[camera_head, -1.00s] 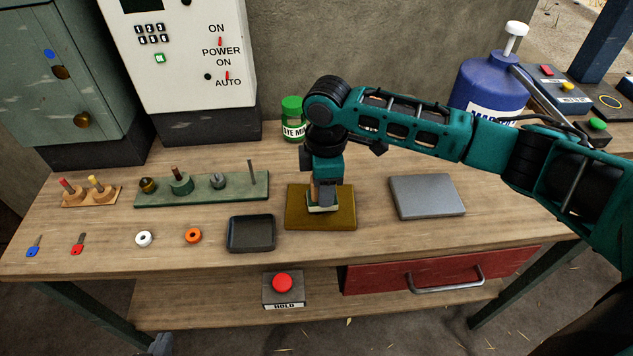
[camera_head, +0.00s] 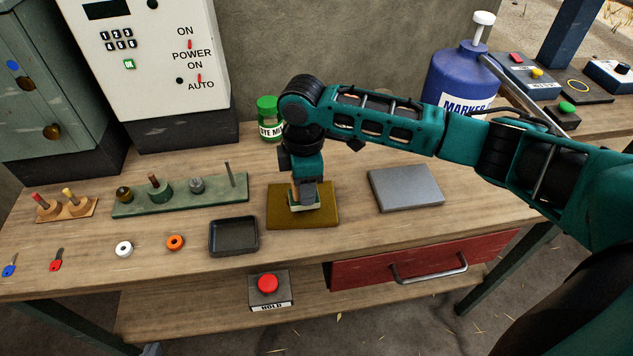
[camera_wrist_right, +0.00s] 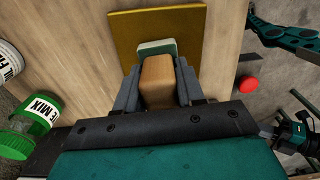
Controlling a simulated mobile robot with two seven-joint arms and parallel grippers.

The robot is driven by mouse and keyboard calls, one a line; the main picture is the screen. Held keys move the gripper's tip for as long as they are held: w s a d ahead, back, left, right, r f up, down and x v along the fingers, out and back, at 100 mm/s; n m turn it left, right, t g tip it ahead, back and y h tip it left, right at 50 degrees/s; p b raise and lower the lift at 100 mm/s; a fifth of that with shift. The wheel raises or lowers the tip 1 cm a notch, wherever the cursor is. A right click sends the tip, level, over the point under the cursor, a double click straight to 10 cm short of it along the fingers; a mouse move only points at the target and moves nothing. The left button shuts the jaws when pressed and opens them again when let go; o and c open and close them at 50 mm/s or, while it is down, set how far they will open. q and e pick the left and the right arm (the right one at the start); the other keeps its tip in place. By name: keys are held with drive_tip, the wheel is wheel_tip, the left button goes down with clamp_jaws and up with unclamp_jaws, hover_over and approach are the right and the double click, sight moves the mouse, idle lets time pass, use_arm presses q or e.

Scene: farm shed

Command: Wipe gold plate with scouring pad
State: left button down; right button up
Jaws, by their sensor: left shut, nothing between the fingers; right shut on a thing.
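The gold plate (camera_head: 325,220) lies flat on the wooden bench, a dull gold-brown rectangle. It also shows in the right wrist view (camera_wrist_right: 150,20), partly hidden by my gripper and the pad. The scouring pad (camera_head: 305,207) has a pale green face under a tan block, seen in the right wrist view (camera_wrist_right: 158,47). My right gripper (camera_head: 306,194) points down and is shut on the block, with the pad against the plate near its middle. My left gripper (camera_head: 150,350) barely shows at the bottom edge, shut and empty, away from the plate.
A black tray (camera_head: 233,251) lies left of the plate and a grey slab (camera_head: 405,199) lies right of it. Washers, keys and a green peg rack (camera_head: 180,207) occupy the left. A red hold button (camera_head: 268,284) sits below.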

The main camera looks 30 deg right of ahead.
drive_tip(key=shift+w+a+r, duration=0.1)
drive_tip(key=shift+w+a, duration=0.15)
drive_tip(key=shift+a, duration=0.4)
drive_tip(key=shift+w+a+f, duration=0.1)
drive_tip(key=shift+w+a, duration=0.2)
drive_tip(key=shift+a, duration=0.4)
drive_tip(key=shift+w+a+r, duration=0.1)
drive_tip(key=shift+w+a, duration=0.15)
drive_tip(key=shift+a, duration=0.4)
wheel_tip(320, 180, up, 6)
drive_tip(key=shift+r, duration=0.1)
drive_tip(key=shift+r, duration=1.4)
